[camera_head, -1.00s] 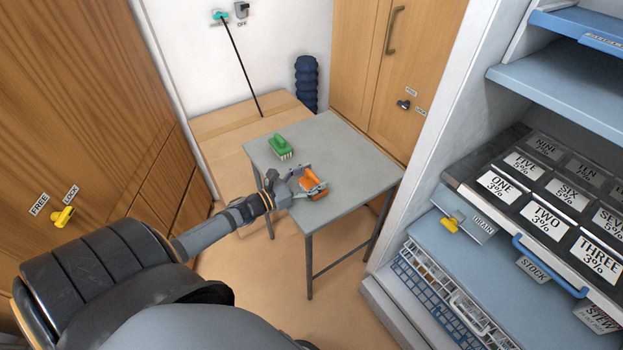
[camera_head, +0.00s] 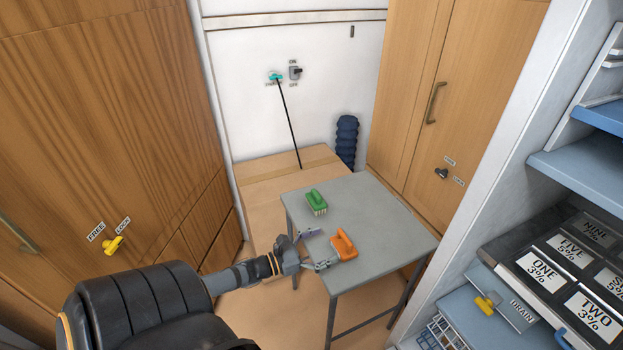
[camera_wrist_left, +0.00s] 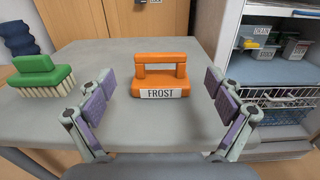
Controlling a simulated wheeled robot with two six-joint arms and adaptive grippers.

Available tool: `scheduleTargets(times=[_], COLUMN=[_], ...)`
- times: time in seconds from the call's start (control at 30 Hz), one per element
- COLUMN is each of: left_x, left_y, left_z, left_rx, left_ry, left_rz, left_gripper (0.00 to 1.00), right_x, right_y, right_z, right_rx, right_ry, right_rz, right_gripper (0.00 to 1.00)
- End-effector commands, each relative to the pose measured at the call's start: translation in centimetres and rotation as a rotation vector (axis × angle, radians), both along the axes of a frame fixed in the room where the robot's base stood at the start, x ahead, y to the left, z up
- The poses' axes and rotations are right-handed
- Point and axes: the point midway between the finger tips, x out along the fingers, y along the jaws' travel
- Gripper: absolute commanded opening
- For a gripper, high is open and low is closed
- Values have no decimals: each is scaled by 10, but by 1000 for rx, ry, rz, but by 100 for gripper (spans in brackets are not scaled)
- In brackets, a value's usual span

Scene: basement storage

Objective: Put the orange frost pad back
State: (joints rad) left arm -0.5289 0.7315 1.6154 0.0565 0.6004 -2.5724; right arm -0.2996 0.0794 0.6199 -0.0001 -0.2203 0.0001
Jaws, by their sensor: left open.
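The orange frost pad (camera_head: 344,245) stands on the small grey table (camera_head: 385,222), near its front edge. In the left wrist view the pad (camera_wrist_left: 160,72) has a handle on top and a white label reading FROST. My left gripper (camera_head: 318,250) is at the table's left front edge, just left of the pad. In the left wrist view my left gripper (camera_wrist_left: 158,108) is open, its purple-padded fingers on either side of the view with the pad between and beyond them. The fingers do not touch the pad. My right gripper is not in view.
A green brush (camera_head: 316,202) with pale bristles stands on the table, behind and left of the pad. A cardboard box (camera_head: 275,175) is behind the table. Shelves with labelled black bins (camera_head: 545,272) stand at the right. Wooden cabinets flank the table.

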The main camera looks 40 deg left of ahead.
Motion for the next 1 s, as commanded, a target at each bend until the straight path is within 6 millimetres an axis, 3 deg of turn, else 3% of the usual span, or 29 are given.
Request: scheduleTargets(times=[0.03,0.3,0.73,0.77,0.87,0.97,1.0], left_x=[-12,-49,-52,-52,-57,-80,-95], left_y=[5,20,24,28,51,80,88], left_z=[5,1,-5,-11,-55,-132,-166], left_rx=[1,1,-20,-44,-240,-608,-785], left_ry=[6,0,19,43,211,460,553], left_rz=[2,1,14,30,153,397,518], left_gripper=[92,92,92,92,92,92,92], right_x=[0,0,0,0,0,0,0], right_y=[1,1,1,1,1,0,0], right_z=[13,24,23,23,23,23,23], right_rx=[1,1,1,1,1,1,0], right_ry=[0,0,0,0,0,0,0], right_rz=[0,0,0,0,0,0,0], right_gripper=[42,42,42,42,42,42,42])
